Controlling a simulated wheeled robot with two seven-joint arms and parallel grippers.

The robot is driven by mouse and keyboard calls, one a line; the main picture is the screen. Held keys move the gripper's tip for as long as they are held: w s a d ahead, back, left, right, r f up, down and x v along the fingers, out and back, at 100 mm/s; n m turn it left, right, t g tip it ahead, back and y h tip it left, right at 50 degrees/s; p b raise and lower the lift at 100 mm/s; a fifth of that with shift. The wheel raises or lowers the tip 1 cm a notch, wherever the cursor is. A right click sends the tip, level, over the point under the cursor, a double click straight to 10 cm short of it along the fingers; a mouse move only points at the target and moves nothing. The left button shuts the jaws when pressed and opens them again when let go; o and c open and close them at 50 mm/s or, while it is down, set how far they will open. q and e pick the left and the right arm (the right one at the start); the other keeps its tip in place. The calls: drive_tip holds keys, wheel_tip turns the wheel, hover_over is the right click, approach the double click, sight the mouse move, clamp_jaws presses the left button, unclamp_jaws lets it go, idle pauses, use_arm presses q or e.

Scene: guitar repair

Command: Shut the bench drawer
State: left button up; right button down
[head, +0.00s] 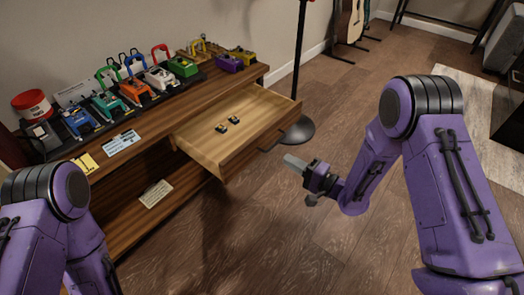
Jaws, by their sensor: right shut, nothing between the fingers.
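The bench drawer (256,108) is pulled out from the right part of the wooden bench (143,151). Two small dark items (229,124) lie inside it. Its front has a dark handle (272,140). My right gripper (290,161) is shut and empty, in front of the drawer front and a little below the handle in the picture; a small gap seems to separate them. My left arm shows at the lower left, but its gripper is out of the picture.
Colourful pedals (133,91) and a red tub (32,105) crowd the bench top. A stand with a round black base (299,130) is close behind the drawer's right end. Guitars on stands (348,22) are at the back. The wooden floor (300,230) in front is clear.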

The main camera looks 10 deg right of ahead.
sight(254, 140)
drive_tip(key=b+x, duration=0.2)
drive_tip(key=x, duration=0.9)
drive_tip(key=shift+w+a, duration=0.25)
use_arm(q)
wheel_tip(254, 140, down, 2)
drive_tip(key=shift+f, duration=0.25)
